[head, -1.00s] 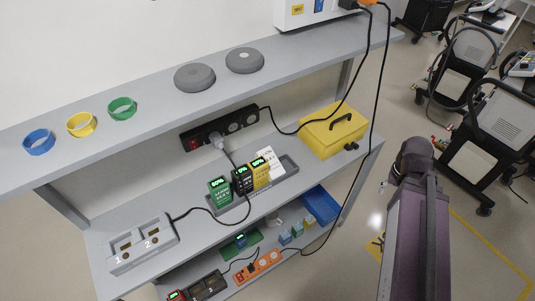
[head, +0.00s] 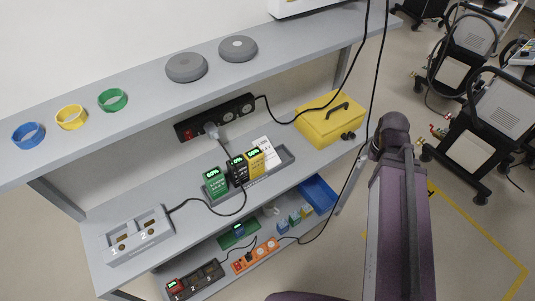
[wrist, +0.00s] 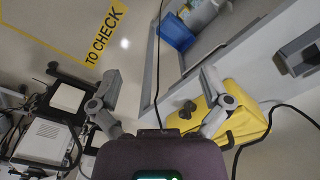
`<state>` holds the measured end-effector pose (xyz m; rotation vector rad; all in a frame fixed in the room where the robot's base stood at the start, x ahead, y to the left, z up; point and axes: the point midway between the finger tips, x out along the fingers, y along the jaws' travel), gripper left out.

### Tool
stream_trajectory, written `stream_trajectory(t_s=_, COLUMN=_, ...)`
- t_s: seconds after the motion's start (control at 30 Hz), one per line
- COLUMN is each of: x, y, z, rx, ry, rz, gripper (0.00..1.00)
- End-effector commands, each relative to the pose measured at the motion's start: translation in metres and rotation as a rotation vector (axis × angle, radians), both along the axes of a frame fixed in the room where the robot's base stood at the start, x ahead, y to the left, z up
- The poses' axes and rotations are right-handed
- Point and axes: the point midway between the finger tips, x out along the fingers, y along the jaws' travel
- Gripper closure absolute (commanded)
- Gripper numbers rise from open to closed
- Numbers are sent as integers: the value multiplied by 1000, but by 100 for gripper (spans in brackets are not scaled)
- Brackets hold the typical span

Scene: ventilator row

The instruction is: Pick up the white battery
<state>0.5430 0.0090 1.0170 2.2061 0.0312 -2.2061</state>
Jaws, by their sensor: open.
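In the head view, a grey tray (head: 285,157) on the middle shelf holds a green battery (head: 215,184), a black battery (head: 238,172) and a yellow battery (head: 256,162), upright with lit displays. A white printed piece (head: 266,147) shows behind the yellow one. I cannot tell whether it is a battery or a card, and no other clear white battery shows. My gripper (wrist: 160,102) is open in the wrist view, with nothing between its fingers. It is apart from the batteries, with the yellow toolbox beyond its right finger.
The yellow toolbox (head: 328,118) stands right of the tray. A two-slot charger (head: 137,236) is at the left. A power strip (head: 215,117) lies behind the tray. Cables hang across the shelves. A blue bin (head: 319,194) is below. Carts (head: 502,110) stand at the right; floor between is clear.

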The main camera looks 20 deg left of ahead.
Motion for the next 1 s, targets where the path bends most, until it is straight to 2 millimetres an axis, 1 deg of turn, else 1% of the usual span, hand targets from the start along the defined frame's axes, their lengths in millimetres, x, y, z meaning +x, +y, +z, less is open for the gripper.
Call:
stream_trajectory(t_s=0.1, x=12, y=17, z=2, rx=0, ry=0, rz=46, gripper=0)
stream_trajectory(t_s=0.27, x=30, y=61, z=5, rx=0, ry=0, rz=144, gripper=0)
stream_trajectory(t_s=0.37, x=41, y=90, z=7, rx=0, ry=0, rz=217, gripper=0)
stream_trajectory(t_s=0.5, x=55, y=134, z=10, rx=0, ry=0, rz=323, gripper=0)
stream_trajectory(t_s=0.57, x=59, y=154, z=11, rx=0, ry=-1, rz=370, gripper=0)
stream_trajectory(t_s=0.7, x=67, y=202, z=14, rx=1, ry=0, rz=477, gripper=0)
stream_trajectory(t_s=0.87, x=71, y=260, z=18, rx=1, ry=0, rz=598, gripper=0)
stream_trajectory(t_s=0.9, x=71, y=274, z=19, rx=1, ry=0, rz=629, gripper=0)
stream_trajectory(t_s=1.0, x=69, y=307, z=20, rx=1, ry=0, rz=697, gripper=0)
